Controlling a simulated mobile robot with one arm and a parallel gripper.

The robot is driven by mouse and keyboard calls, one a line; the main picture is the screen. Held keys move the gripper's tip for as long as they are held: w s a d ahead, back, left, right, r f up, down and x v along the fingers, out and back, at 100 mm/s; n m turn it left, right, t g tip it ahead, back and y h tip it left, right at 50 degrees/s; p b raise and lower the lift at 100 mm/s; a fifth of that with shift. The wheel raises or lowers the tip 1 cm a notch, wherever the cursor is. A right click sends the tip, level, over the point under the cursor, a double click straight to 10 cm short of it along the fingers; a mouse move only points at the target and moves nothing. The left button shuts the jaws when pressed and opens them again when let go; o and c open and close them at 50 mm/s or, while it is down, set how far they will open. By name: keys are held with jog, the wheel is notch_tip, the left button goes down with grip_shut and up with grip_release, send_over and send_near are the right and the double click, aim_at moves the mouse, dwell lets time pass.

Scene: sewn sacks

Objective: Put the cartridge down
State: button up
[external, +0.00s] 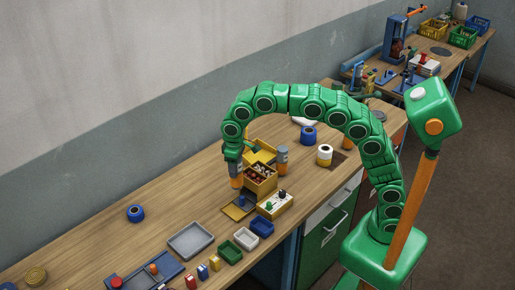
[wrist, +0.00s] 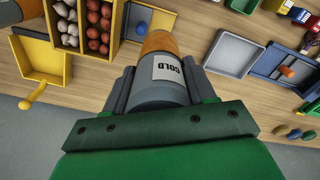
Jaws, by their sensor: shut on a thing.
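The cartridge (wrist: 160,72) is a grey cylinder with an orange end and a white label with dark lettering. My gripper (wrist: 161,88) is shut on it, with one grey jaw on each side. In the external view my gripper (external: 233,158) points down and the cartridge (external: 236,182) hangs with its orange end lowest, just left of the yellow compartment box (external: 262,184). I cannot tell whether its end touches the bench. A second grey and orange cylinder (external: 282,158) stands at the right of that box.
A grey tray (external: 190,240), green tray (external: 230,252) and blue tray (external: 262,227) lie nearer. Bare wooden bench (external: 178,202) is free to the left.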

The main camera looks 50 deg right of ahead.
jog(key=shift+w+f, duration=0.1)
jog(key=shift+f, duration=1.75)
jog(key=w+a+f, duration=0.7)
jog(key=w+f, duration=0.2)
jog(key=w, duration=0.2)
jog(key=shift+a+f, duration=0.15)
jog(key=shift+a, duration=0.05)
jog(key=shift+w+f, duration=0.1)
jog(key=shift+w+a+f, duration=0.15)
jog(key=shift+f, duration=1.6)
jog(key=shift+f, duration=0.1)
